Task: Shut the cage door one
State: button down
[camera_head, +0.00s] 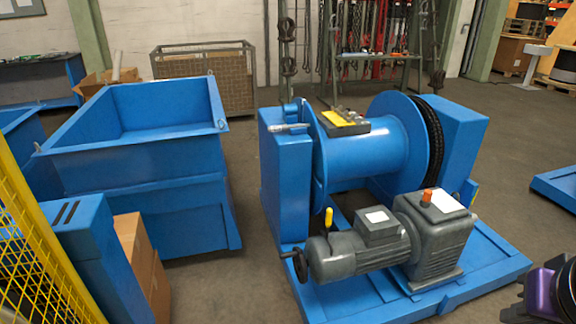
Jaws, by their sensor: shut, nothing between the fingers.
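A yellow mesh panel (38,260) with a yellow frame stands at the left edge, close to the camera. It leans across the picture's lower left and is cut off by the edge. It may be the cage door or part of the cage; I cannot tell which, and no latch, hinge or door gap shows. My gripper is not in view. A dark and purple part at the lower right corner may belong to my arm, but no fingers show there.
A blue winch (365,150) with a grey motor (345,255) stands on a blue base frame at centre right.

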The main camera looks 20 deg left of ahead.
aim_at(11, 180)
jog(key=l+u, duration=0.15)
jog(key=u, duration=1.15)
jog(key=k+j, duration=0.05)
